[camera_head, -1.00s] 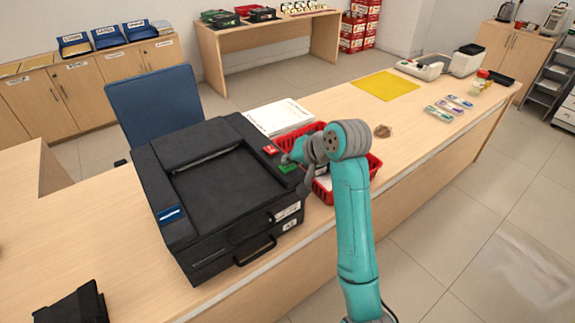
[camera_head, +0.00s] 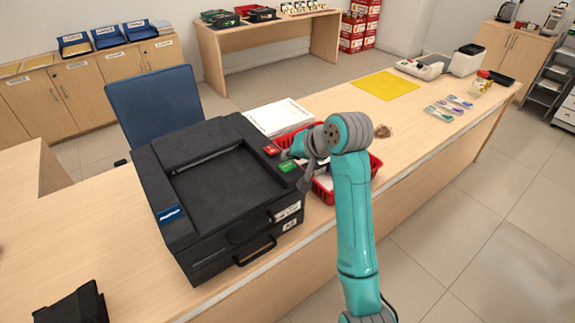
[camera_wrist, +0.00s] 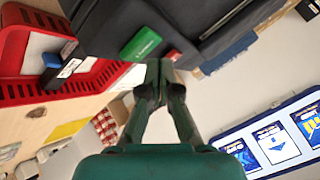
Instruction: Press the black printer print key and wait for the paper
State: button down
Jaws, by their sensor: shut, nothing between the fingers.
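The black printer (camera_head: 215,185) stands on the counter at the left. A green key (camera_head: 288,166) and a red key (camera_head: 271,150) sit on its right edge; the green key (camera_wrist: 140,44) and the red key (camera_wrist: 173,54) also show in the wrist view. No paper shows coming out of the printer. My gripper (camera_wrist: 158,70) is shut and empty, its fingertips close to the printer's edge by the two keys. In the head view my gripper (camera_head: 287,155) is beside the keys, partly hidden by my wrist. I cannot tell whether it touches a key.
A red basket (camera_head: 374,170) with items stands right of the printer, partly behind my arm. A white paper stack (camera_head: 278,116) lies behind it. A yellow mat (camera_head: 385,84) and small coloured packs (camera_head: 449,108) lie farther along the counter. A blue chair (camera_head: 158,105) stands behind.

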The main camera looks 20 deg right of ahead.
aim_at(290, 167)
jog(key=shift+r, duration=2.55)
